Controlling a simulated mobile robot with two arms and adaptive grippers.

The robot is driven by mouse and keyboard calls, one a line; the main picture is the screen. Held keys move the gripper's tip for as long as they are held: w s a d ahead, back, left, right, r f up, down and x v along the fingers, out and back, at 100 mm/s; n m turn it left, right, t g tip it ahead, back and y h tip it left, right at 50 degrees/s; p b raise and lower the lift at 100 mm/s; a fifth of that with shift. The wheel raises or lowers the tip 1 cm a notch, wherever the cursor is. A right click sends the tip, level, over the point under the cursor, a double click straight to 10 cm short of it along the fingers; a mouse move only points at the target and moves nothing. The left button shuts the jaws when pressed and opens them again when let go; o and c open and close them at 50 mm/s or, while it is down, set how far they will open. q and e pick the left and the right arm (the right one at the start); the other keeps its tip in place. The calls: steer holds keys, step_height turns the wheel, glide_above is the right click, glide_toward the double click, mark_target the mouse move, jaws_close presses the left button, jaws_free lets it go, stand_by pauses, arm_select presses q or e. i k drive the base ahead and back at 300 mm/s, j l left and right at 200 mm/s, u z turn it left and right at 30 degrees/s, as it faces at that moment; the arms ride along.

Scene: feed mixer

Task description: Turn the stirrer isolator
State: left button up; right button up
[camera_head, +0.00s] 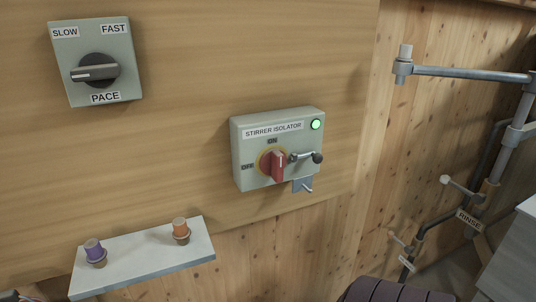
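The stirrer isolator (246,160) is a grey box on the wooden wall, labelled STIRRER ISOLATOR. Its red handle (278,165) sits on a yellow disc, roughly upright, in line with the ON mark above it. The OFF mark is to the left of the disc. A green lamp (316,124) glows at the box's upper right. A small metal lever (304,157) with dark ends lies just right of the red handle. A blue-grey tab (301,185) with a pin hangs below it. I cannot make out either gripper in this view.
A grey PACE switch box (120,44) with a black knob is at upper left. Below, a pale shelf (140,274) bears a purple-topped piece (94,251) and an orange-topped piece (180,230). A dark ribbed thing (392,291) shows at the bottom.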

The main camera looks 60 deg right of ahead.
mark_target(272, 162)
steer(key=z, duration=1.75)
